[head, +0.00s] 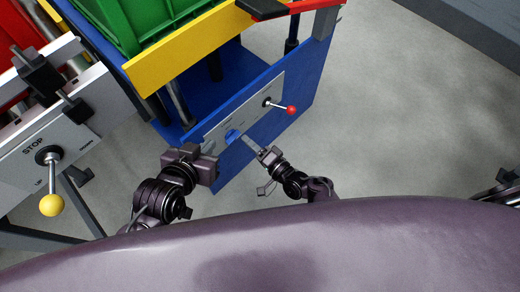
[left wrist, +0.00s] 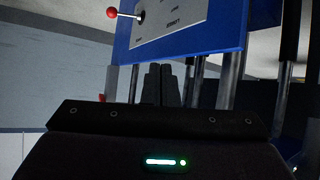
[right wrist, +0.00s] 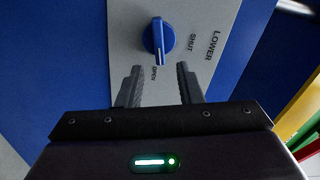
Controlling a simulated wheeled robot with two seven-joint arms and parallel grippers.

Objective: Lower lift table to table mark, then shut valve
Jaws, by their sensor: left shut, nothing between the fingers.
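The blue lift table (head: 305,85) has a yellow edge (head: 190,40) along its top. Its grey panel (head: 215,131) carries a red-knobbed lever (head: 291,110) and a blue valve knob (head: 233,135). In the right wrist view the knob (right wrist: 153,38) has its white line toward OPEN; SHUT and LOWER are printed to its right. My right gripper (right wrist: 158,82) is open, fingertips just short of the knob, apart from it. My left gripper (left wrist: 160,80) is shut and empty, below the panel (left wrist: 180,20) in its own view. I cannot make out a table mark.
A green crate (head: 130,22) sits on the lift table. At left stands another unit with a STOP panel (head: 20,165) and a yellow-knobbed lever (head: 52,205). The grey floor (head: 400,120) at right is mostly clear.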

